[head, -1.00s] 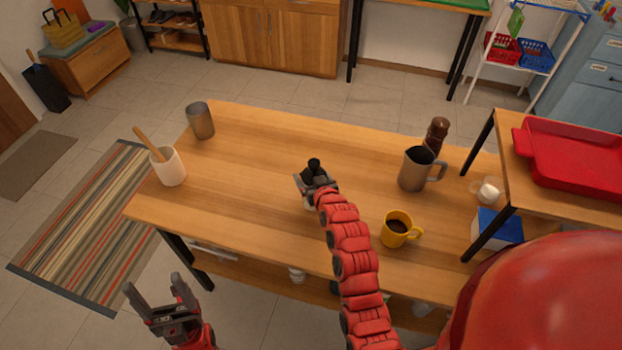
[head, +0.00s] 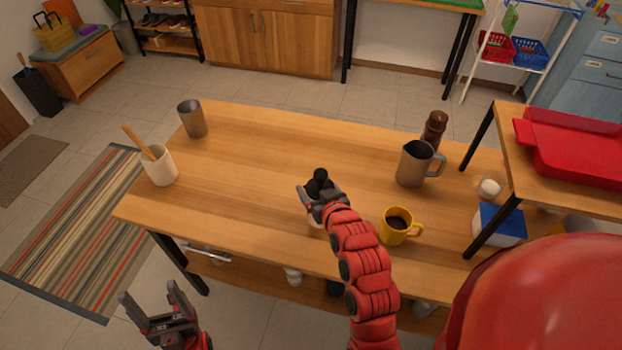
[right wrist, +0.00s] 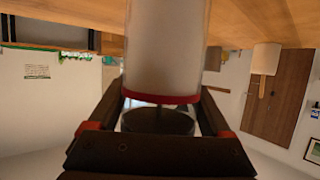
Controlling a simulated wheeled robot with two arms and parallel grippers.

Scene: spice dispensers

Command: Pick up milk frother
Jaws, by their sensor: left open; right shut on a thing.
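The milk frother (head: 320,178), as it appears, is upright near the front middle of the wooden table, with a black knob on top and a pale body mostly hidden by my gripper. In the right wrist view it is a clear cylinder (right wrist: 165,50) with white inside, a red band and a dark end. My right gripper (head: 319,194) is shut on it. Its base is hidden, so I cannot tell whether it touches the table. My left gripper (head: 149,293) is open and empty, in front of the table at the lower left.
A yellow mug (head: 394,228) with dark liquid stands right of my right gripper. A steel pitcher (head: 413,165) and a brown mill (head: 434,131) stand behind it. A white pot (head: 161,168) with a wooden utensil and a grey cup (head: 193,119) are at the left. The table's middle is clear.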

